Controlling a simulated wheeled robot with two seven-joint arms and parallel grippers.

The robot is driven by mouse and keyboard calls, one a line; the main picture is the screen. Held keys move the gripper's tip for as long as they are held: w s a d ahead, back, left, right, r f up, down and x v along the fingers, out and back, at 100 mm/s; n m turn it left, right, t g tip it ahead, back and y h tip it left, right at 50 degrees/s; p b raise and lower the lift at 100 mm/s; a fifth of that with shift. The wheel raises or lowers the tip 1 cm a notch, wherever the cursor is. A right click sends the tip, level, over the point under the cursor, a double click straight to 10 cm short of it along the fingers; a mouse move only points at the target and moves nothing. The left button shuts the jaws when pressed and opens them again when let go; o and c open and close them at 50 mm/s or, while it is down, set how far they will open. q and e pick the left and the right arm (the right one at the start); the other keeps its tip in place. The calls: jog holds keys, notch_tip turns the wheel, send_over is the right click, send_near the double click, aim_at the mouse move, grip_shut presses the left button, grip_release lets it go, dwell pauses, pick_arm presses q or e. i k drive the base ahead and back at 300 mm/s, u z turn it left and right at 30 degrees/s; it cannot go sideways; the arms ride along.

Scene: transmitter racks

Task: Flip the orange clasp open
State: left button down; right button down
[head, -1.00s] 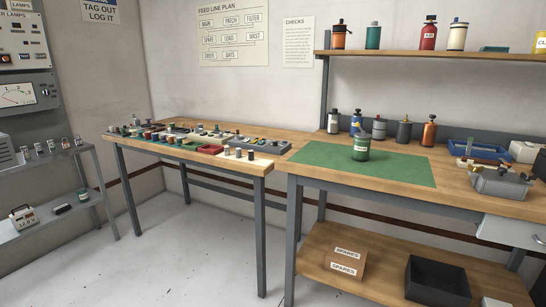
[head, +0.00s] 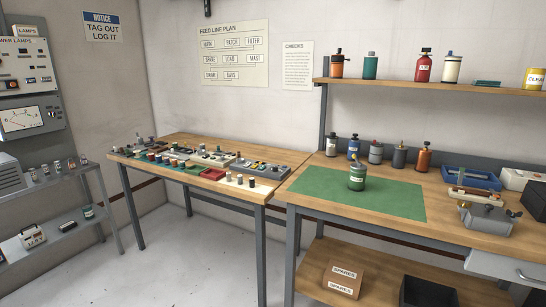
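I cannot make out an orange clasp for certain in the head view. Several small boards and parts lie on the left wooden table (head: 190,188), including a red tray (head: 212,174) and a row of small coloured caps, too small to tell apart. A grey fixture (head: 487,216) with brass-coloured parts on top sits at the right of that bench. Neither of my grippers is in view.
A shelf (head: 430,86) holds more containers. A grey rack (head: 62,183) stands at left. The floor (head: 190,265) before the left table is clear.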

aim_at(494, 193)
jog(key=u, duration=0.05)
jog(key=k, duration=0.45)
jog(key=z, duration=1.25)
jog(key=i, duration=1.25)
jog(key=z, duration=0.2)
